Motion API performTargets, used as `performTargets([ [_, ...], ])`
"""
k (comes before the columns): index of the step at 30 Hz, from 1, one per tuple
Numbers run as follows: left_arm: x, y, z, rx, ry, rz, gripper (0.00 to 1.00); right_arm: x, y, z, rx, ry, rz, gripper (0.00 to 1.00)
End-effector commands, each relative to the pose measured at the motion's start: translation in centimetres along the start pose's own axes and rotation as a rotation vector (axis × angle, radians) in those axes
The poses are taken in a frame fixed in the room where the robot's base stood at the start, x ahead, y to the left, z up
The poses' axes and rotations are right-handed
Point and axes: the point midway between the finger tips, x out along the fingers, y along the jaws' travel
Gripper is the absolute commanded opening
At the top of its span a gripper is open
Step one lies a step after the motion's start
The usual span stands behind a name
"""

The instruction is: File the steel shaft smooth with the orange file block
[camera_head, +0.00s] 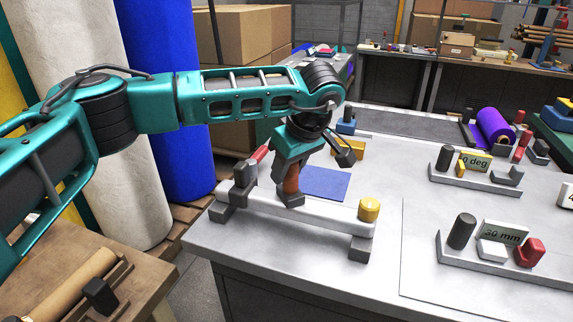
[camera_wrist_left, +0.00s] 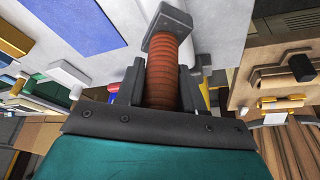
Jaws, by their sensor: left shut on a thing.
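My left gripper (camera_head: 290,178) reaches down over the bench and is shut on the orange file block (camera_head: 292,186), an orange-brown grip with a grey block at its lower end. In the left wrist view, the ribbed orange grip (camera_wrist_left: 161,75) stands between my two dark fingers (camera_wrist_left: 160,88). A long pale bar, apparently the steel shaft (camera_head: 325,220), lies in a low fixture with dark end blocks (camera_head: 361,248). The file's grey end is at the middle of the bar. I cannot tell whether they touch. My right gripper is not in view.
A yellow knob (camera_head: 369,209) stands at the fixture's right end, and a blue mat (camera_head: 325,183) lies behind it. Stands with labels (camera_head: 502,233) occupy the bench's right. A wooden table (camera_head: 145,277) is at lower left. Tall felt rolls (camera_head: 172,100) stand behind my arm.

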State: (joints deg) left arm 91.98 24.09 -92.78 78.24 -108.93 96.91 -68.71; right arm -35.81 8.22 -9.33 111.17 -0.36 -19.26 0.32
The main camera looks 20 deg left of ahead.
Motion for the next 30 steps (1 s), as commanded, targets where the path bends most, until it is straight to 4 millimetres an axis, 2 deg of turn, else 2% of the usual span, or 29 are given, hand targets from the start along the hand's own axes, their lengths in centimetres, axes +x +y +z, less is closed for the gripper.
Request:
performTargets([
  [6,-0.6,-0.4,1.3,0.005,-0.003,-0.001,0.07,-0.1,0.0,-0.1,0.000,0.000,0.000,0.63],
  [15,-0.6,-0.4,1.3,0.003,-0.002,0.000,0.07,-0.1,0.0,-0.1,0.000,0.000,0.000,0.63],
  [30,0.6,0.2,-0.8,0.001,0.000,-0.001,0.07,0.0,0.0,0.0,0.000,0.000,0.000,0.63],
])
